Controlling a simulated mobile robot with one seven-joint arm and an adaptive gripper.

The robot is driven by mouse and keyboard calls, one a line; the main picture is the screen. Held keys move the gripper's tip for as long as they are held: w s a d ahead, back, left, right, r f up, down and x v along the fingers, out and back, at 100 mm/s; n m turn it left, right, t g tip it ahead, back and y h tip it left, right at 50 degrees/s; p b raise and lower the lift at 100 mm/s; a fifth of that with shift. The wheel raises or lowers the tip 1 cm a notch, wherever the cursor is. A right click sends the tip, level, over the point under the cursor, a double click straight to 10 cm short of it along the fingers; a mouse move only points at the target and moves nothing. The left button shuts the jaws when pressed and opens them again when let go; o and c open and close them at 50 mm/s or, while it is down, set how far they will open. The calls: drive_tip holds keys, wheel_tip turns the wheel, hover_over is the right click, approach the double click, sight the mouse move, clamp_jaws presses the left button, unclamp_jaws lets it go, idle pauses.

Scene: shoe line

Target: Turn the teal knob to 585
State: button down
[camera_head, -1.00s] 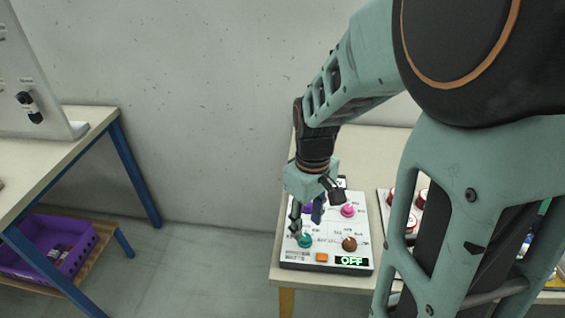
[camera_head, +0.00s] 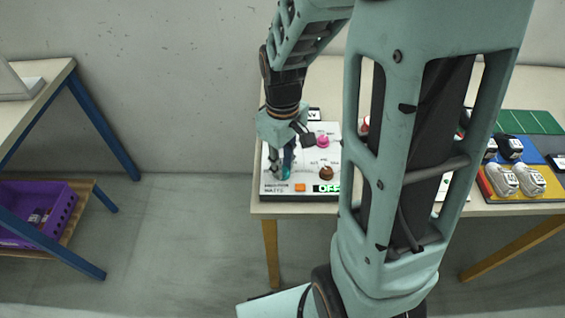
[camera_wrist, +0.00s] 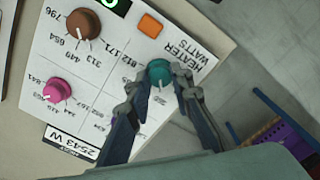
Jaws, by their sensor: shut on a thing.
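The teal knob (camera_wrist: 158,73) sits at a corner of a white control panel (camera_wrist: 195,45), beside the printed words HEATER WATTS. My gripper (camera_wrist: 160,79) is shut on it, with one finger on each side, in the wrist view. A small pale mark shows on the knob's lower side; the exact number it points at cannot be read. In the head view my gripper (camera_head: 281,171) points down at the panel's left front, and its fingers mostly hide the knob. The panel's display (camera_head: 327,188) reads OFF in green.
An orange button (camera_wrist: 150,26), a brown knob (camera_wrist: 83,24) and a pink knob (camera_wrist: 56,90) are on the same panel. A purple knob is partly hidden behind a finger. Shoes (camera_head: 515,180) lie on the table further right. A purple crate (camera_head: 35,215) stands low at left.

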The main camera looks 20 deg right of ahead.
idle(0.3)
drive_tip(key=m, duration=0.7)
drive_tip(key=shift+m, duration=0.3)
drive_tip(key=m+p, duration=0.1)
drive_tip(key=m, duration=0.3)
drive_tip(key=shift+m+p, duration=0.45)
drive_tip(key=shift+m, duration=1.55)
drive_tip(key=c, duration=1.7)
unclamp_jaws()
